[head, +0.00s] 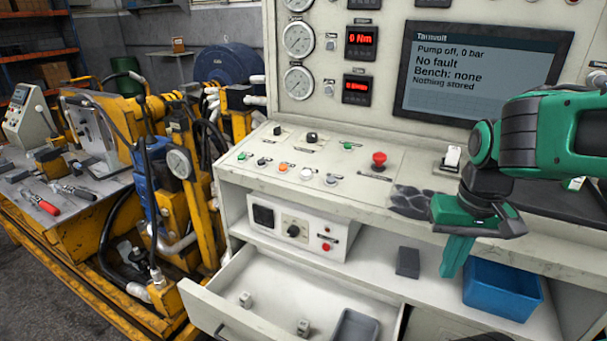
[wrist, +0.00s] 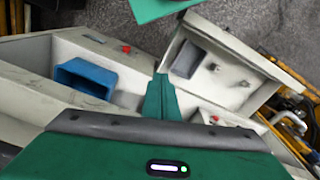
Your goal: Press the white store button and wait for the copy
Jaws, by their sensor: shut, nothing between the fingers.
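The white button (head: 306,174) sits in the front row of the sloped bench panel in the head view, between an orange button (head: 283,167) and a grey one (head: 331,180). My gripper (head: 447,272) points down, shut and empty, to the right of the panel and well apart from the white button. Its green fingers also show closed together in the wrist view (wrist: 161,80). The screen (head: 478,75) reads "Pump off, 0 bar", "No fault", "Bench: none" and "Nothing stored". The white button is not visible in the wrist view.
A red mushroom button (head: 379,160) stands up from the panel between the white button and my arm. A blue bin (head: 503,291) and a dark grey block (head: 408,262) lie on the shelf below. An open drawer (head: 230,320) juts out at the front left.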

